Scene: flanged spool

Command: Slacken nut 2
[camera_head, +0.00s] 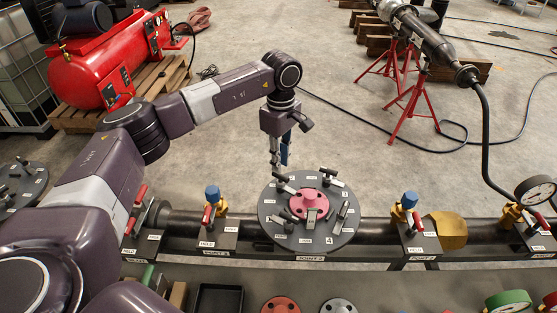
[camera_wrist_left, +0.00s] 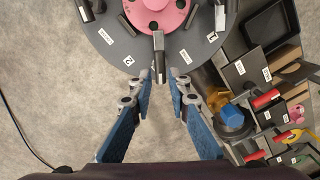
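A dark round flange (camera_head: 268,212) with a pink hub (camera_head: 310,200) and several T-handled nuts around it sits on the pipe rack. It also fills the top of the left wrist view (camera_wrist_left: 110,50). There, one nut (camera_wrist_left: 158,52) points toward me, between the labels 2 (camera_wrist_left: 128,60) and 1 (camera_wrist_left: 212,38); which label belongs to it I cannot tell. My left gripper (camera_head: 279,164) hangs pointing down at the flange's far-left edge. In the left wrist view its fingers (camera_wrist_left: 160,82) are apart, either side of that nut's near end, with no visible contact. My right gripper is out of view.
A dark pipe (camera_head: 380,229) runs left and right of the flange, with blue-capped valves (camera_head: 409,200) on both sides. A red compressor (camera_head: 95,70) stands at back left, red stands (camera_head: 412,100) at back right. Floor behind the flange is clear.

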